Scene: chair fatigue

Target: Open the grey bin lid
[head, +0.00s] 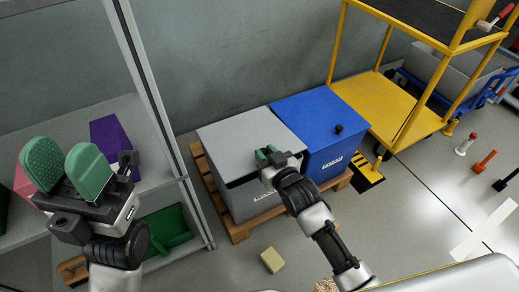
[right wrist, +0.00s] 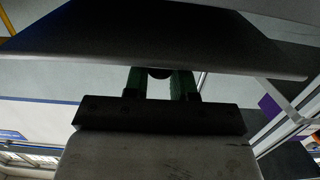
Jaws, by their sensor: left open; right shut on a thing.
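The grey bin (head: 250,203) stands on a wooden pallet. Its grey lid (head: 237,140) lies nearly flat on top, with a dark gap showing under part of the front edge. My right gripper (head: 268,156) is at the lid's front edge. In the right wrist view its green fingers (right wrist: 160,85) are shut on a dark round knob (right wrist: 158,73) at the edge of a dark panel, the lid. The knob is hidden in the head view. My left gripper (head: 66,168) is open and empty at the left, well away from the bin.
A blue bin (head: 315,112) with a black knob stands right beside the grey one on the pallet (head: 238,233). A grey shelf (head: 150,110) is at the left, a yellow cart (head: 388,105) at the right. A yellowish block (head: 272,260) lies on the floor in front.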

